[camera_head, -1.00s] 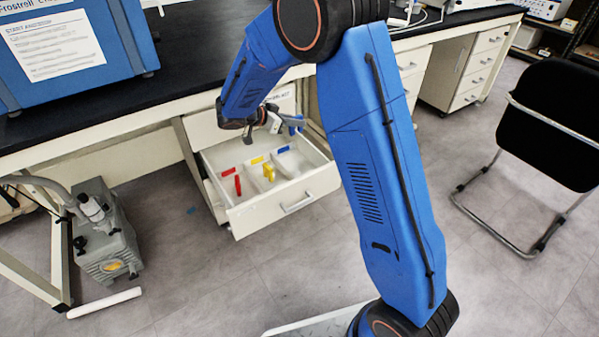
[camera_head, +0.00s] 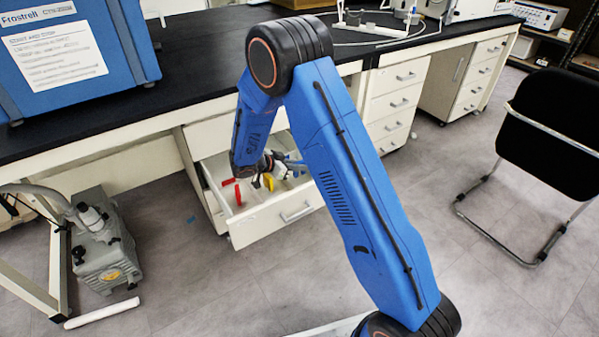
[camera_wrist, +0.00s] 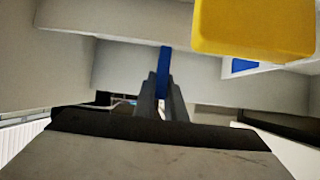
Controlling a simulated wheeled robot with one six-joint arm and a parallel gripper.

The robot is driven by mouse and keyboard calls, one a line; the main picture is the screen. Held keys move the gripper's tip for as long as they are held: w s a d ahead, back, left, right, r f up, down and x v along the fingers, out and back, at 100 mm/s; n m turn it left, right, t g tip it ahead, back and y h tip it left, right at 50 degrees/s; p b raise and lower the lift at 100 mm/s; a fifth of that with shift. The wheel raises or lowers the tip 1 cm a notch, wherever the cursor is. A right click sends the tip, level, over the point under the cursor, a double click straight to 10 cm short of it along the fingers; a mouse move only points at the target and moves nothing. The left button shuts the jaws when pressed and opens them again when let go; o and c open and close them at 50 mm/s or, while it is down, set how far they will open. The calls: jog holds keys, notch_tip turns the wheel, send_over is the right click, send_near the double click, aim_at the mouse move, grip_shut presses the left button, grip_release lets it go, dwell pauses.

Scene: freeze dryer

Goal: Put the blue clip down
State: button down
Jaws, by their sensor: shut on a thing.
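The blue clip (camera_wrist: 164,65) stands between my gripper's fingertips (camera_wrist: 163,90) in the wrist view, as a narrow upright blue strip. My gripper (camera_head: 272,170) is shut on it and reaches down into the open drawer (camera_head: 262,220). Blue at the gripper's right in the head view is too small to tell as clip or label. The yellow clip (camera_head: 267,182) is close beside the gripper. A large yellow block, likely that clip (camera_wrist: 255,28), fills the wrist view's upper right. The red clip (camera_head: 238,194) stands in the left compartment. Whether the blue clip touches the drawer floor is hidden.
Pale walls and dividers of the drawer surround my gripper. A blue label (camera_wrist: 243,65) shows on a drawer part in the wrist view. The black benchtop (camera_head: 200,80) overhangs behind. A grey pump (camera_head: 105,255) stands at left, a black chair (camera_head: 555,130) at right.

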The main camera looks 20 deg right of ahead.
aim_at(299, 180)
jog(key=shift+f, duration=1.4)
jog(key=shift+f, duration=0.15)
jog(key=c, duration=1.8)
grip_release()
